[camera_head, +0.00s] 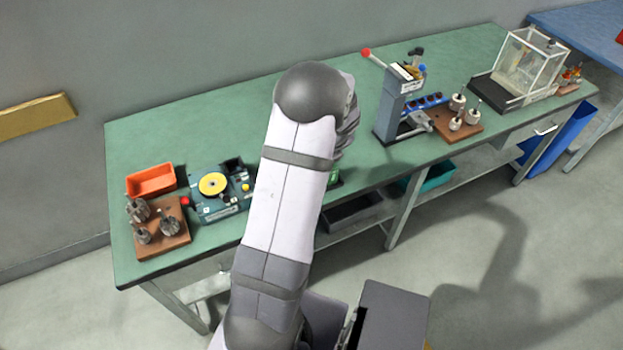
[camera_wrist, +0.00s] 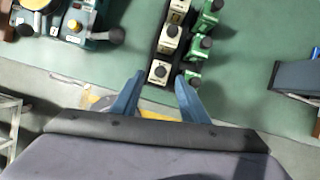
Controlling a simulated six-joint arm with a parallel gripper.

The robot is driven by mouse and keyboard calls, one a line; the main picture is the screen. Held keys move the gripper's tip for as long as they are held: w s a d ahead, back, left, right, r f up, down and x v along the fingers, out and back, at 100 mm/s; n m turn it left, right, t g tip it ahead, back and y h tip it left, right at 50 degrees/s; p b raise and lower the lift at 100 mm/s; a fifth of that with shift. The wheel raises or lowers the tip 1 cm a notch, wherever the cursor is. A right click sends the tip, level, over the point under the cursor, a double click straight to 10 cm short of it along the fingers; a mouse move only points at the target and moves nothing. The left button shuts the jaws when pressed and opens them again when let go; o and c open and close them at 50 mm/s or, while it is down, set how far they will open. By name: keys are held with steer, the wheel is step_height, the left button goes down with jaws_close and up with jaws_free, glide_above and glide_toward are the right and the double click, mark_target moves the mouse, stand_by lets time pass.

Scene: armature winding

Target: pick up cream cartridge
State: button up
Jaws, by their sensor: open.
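In the wrist view, several cream cartridges with dark round tops stand in a dark rack (camera_wrist: 167,55). The nearest cream cartridge (camera_wrist: 158,71) shows just beyond the gap between my fingertips. A row of green cartridges (camera_wrist: 199,47) stands to the right of the cream ones. My gripper (camera_wrist: 160,79) is open, its two blue fingers apart with nothing between the tips. Its exact height over the rack is hard to tell. In the head view my arm hides the cream cartridges and the gripper; only a bit of green (camera_head: 334,176) shows beside it.
On the green bench (camera_head: 300,105), a winding machine (camera_head: 222,192) with a yellow disc stands left of my arm, beside an orange bin (camera_head: 151,180) and a brown block of armatures (camera_head: 162,226). A lever press (camera_head: 392,105) stands to the right, with a clear box (camera_head: 527,65) beyond.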

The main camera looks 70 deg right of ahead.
steer(key=shift+p+x, duration=0.95)
steer(key=shift+x, duration=2.2)
jaws_close()
step_height(320, 180, up, 10)
steer(key=shift+r+b, duration=0.1)
steer(key=shift+b, duration=0.65)
